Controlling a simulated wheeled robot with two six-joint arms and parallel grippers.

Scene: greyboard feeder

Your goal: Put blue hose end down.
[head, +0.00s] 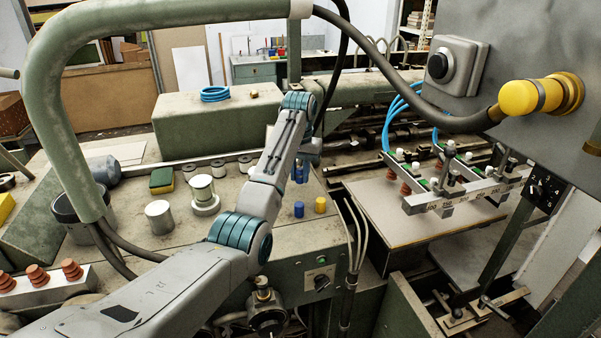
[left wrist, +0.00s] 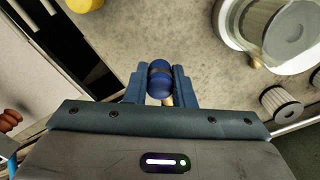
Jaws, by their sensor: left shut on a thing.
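My left gripper (head: 301,176) is above the green-grey machine top, with its blue fingers pointing down. In the left wrist view the fingers (left wrist: 159,84) are shut on a small, rounded dark-blue piece (left wrist: 159,88), which I take for the blue hose end; a pale bit shows beside it. In the head view the held piece is too small to make out. A short blue cylinder (head: 299,209) stands on the machine top just below the gripper, with a yellow cylinder (head: 320,205) to its right. My right gripper is not in view.
Metal cylinders (head: 159,217) and a yellow-green sponge (head: 161,180) are at the left. A coil of blue hose (head: 214,94) lies on the box behind. A sucker bar (head: 440,200) with blue hoses (head: 392,118) is at the right. A thick green tube (head: 68,130) crosses the left foreground.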

